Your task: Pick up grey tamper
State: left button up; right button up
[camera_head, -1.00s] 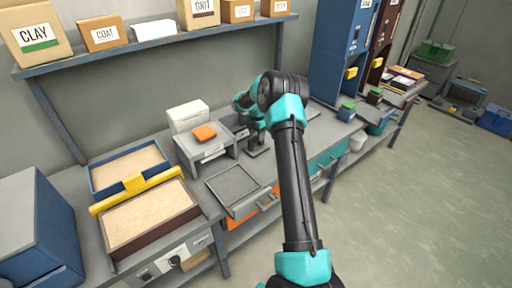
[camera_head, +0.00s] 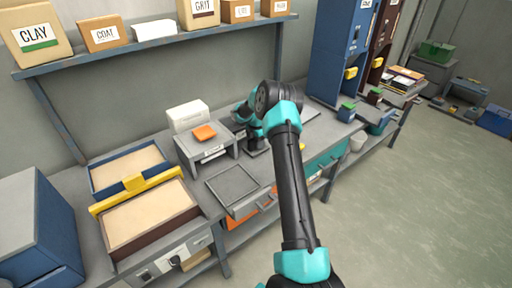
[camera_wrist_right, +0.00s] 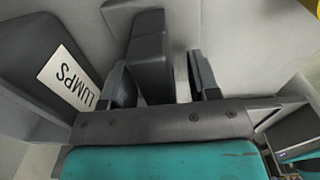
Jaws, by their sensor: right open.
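In the right wrist view the grey tamper (camera_wrist_right: 152,50) appears as a dark grey upright block with a wider grey part behind it at the top. My right gripper (camera_wrist_right: 163,82) is open, with one finger on each side of this block. A gap shows at the right finger; the left finger is very close to the block, and I cannot tell if it touches. In the head view my right gripper (camera_head: 254,146) is low over the bench, right of the small grey stand, and the tamper is mostly hidden there by the arm. My left gripper is not in view.
In the head view a grey stand (camera_head: 213,154) holds an orange block (camera_head: 204,132). A shallow grey tray (camera_head: 232,184) and sand-filled boxes (camera_head: 150,218) lie further left.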

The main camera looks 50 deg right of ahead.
grip_shut()
dwell(0.6)
